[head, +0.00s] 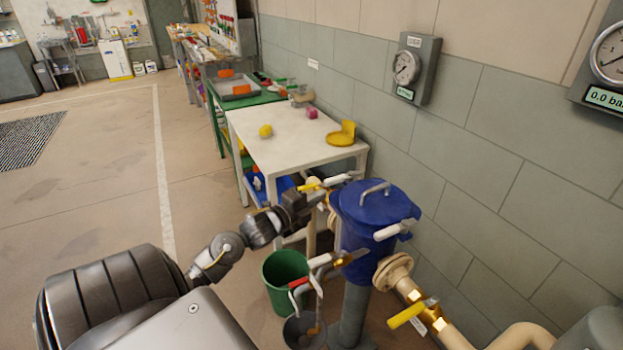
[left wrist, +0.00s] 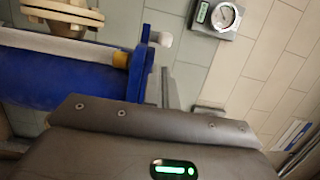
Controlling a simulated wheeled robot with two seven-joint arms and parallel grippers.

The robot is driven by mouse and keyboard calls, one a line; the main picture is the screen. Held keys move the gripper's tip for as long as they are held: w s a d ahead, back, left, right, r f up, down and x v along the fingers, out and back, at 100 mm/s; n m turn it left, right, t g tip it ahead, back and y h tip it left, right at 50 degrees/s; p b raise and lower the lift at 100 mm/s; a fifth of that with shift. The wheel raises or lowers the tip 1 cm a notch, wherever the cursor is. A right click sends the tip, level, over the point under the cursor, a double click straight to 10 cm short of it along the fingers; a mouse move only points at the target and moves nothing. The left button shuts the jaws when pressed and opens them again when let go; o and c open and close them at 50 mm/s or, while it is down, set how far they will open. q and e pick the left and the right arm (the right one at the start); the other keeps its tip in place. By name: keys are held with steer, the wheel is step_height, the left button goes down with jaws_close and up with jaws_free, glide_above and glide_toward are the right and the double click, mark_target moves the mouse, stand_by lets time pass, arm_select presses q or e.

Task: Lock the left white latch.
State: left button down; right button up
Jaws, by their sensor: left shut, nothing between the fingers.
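A blue vessel (head: 365,225) with a round lid and a grey lid handle (head: 374,189) stands at the lower middle of the head view. I cannot tell whether each is locked. My left gripper (head: 322,196) is shut and empty, close to the vessel's left side by the back-left handle; contact cannot be told. The left wrist view shows the blue vessel (left wrist: 50,80) and a white handle end (left wrist: 161,39).
A white table (head: 290,145) stands behind the vessel. A green bucket (head: 285,270) is on the floor at the vessel's left. A yellow valve handle (head: 407,315) and pipes lie at front right. The tiled wall carries a gauge (head: 407,67). Open floor lies left.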

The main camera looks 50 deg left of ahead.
mark_target(343, 180)
arm_select(q)
steer(key=w, duration=0.5)
steer(key=shift+w+d, duration=0.15)
steer(key=shift+w, duration=0.1)
arm_select(e)
steer(key=shift+a+r, duration=0.25)
steer(key=shift+a, duration=0.25)
steer(key=shift+w, duration=0.1)
steer(key=shift+f, duration=0.1)
